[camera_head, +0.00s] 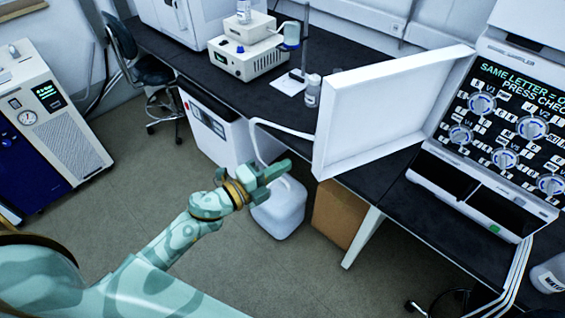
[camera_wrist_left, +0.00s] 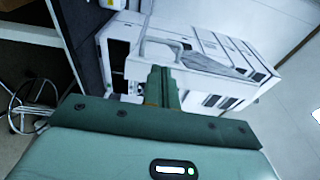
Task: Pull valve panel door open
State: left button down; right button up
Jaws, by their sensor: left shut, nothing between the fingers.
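The valve panel (camera_head: 487,128) is on the right in the head view, a dark face with several round blue-and-white valves. Its white door (camera_head: 384,108) stands swung wide open to the left, its hollow inner side facing me. My left gripper (camera_head: 287,168) is shut and empty, just left of the door's lower free edge, and looks apart from it. Its closed fingers (camera_wrist_left: 161,80) also show in the left wrist view, with white equipment behind them. My right gripper is not in view.
The black bench (camera_head: 397,198) runs under the panel. A small bottle (camera_head: 313,90) and a white pump unit (camera_head: 248,58) stand on it behind the door. A white jug (camera_head: 279,209) and a brown box (camera_head: 338,213) are below.

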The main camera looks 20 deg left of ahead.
pick_arm(q)
jog(key=x, duration=0.8)
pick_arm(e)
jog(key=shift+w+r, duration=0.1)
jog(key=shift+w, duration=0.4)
